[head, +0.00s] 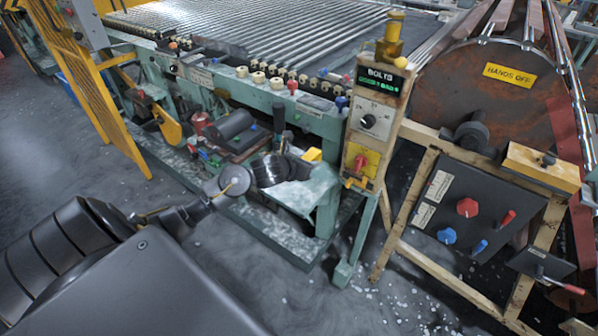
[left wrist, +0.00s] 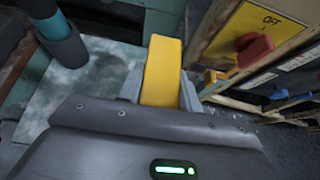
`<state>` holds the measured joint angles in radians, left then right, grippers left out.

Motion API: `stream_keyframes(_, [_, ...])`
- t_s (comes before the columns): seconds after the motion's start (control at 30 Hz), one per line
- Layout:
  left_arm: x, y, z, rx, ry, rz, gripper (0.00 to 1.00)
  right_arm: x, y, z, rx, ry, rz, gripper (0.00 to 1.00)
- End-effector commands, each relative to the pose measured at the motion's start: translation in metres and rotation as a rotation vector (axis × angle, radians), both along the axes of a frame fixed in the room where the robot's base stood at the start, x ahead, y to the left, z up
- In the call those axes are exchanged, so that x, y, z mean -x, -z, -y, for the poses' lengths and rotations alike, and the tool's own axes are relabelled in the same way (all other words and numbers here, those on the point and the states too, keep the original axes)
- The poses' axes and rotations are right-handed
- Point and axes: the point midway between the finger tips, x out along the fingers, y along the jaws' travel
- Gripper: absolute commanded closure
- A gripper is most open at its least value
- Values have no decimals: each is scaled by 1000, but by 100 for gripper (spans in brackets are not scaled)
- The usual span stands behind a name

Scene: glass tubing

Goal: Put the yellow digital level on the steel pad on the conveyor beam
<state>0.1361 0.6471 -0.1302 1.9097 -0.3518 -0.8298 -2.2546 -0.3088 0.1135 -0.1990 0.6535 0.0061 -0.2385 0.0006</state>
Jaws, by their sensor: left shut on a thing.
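My left gripper (head: 304,160) is shut on the yellow digital level (head: 313,154). In the left wrist view, the yellow level (left wrist: 161,68) stands out between the two grey fingers of the gripper (left wrist: 161,92). My dark wrist hides part of it in the head view. The gripper is in front of the pale green conveyor beam (head: 318,122), over a mottled pale ledge (head: 305,193). This ledge also shows in the left wrist view (left wrist: 95,88). I cannot make out a separate steel pad. My right gripper is not in view.
A control post (head: 375,125) with a yellow switch plate stands close to the right of the level. A dark motor (head: 232,128) and a dark upright handle (head: 279,118) are to the left. A black panel with knobs (head: 470,215) is farther right. Rollers (head: 250,30) lie behind.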

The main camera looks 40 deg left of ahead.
Motion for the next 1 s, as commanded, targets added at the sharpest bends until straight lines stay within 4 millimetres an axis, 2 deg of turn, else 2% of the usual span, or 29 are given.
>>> stream_keyframes(0.03, [-3,13,-7,5,-2,-5,98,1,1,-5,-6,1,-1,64])
stream_keyframes(0.2, [-11,39,-27,3,-1,-2,98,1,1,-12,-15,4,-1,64])
stream_keyframes(0.57, [-16,54,-39,2,1,0,98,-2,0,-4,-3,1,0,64])
stream_keyframes(0.8, [-17,83,-41,4,0,1,98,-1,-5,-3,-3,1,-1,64])
stream_keyframes(1.0, [-17,87,-41,-1,3,2,98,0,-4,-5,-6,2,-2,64])
